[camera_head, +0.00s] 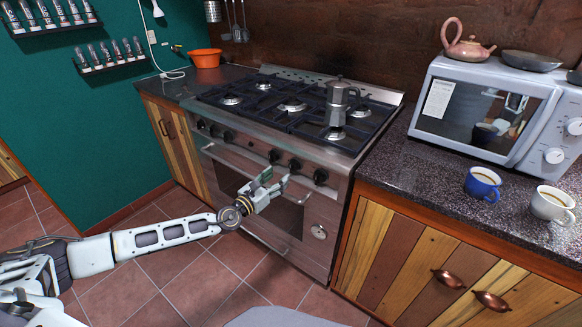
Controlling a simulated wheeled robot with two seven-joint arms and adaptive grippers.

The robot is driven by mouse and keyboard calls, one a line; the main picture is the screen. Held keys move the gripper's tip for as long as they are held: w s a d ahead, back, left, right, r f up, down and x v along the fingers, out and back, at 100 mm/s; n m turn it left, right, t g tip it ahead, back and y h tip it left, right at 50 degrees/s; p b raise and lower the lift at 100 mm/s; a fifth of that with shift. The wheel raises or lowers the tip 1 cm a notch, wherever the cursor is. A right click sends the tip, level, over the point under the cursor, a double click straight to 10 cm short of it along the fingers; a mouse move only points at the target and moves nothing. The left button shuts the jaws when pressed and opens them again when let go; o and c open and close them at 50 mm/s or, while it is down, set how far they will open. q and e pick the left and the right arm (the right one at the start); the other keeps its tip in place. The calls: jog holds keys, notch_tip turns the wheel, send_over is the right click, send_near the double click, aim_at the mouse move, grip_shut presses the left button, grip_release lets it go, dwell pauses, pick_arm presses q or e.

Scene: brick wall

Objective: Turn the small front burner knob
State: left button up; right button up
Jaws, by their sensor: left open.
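The stove (335,210) stands against the back wall with a row of dark knobs along its front panel. Three knobs, including a left knob (214,130), are on the left half, and a middle knob (274,156), another knob (295,165) and a rightmost knob (320,177) are on the right half. No marking shows which one belongs to the small front burner. My left gripper (277,180) is open and empty, just below the right-hand knobs, in front of the oven door. I cannot tell whether it touches anything. My right gripper is out of view.
A moka pot (338,98) stands on the right side of the cooktop. The oven handle (222,160) runs below the knobs, partly behind my gripper. Right of the stove, a counter holds a microwave (475,110), a blue mug (482,184) and a white mug (551,205).

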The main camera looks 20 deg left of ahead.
aim_at(290, 167)
pick_arm(q)
jog(key=x, duration=0.2)
jog(key=shift+w+d, duration=0.15)
jog(key=shift+w, duration=0.1)
jog(key=shift+x, duration=3.05)
jog(key=shift+w, duration=0.1)
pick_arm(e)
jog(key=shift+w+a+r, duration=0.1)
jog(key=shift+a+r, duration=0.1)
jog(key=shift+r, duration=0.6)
pick_arm(q)
jog(key=shift+c, duration=0.5)
jog(key=c, duration=0.8)
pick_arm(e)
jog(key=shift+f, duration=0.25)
pick_arm(q)
jog(key=shift+b, duration=0.3)
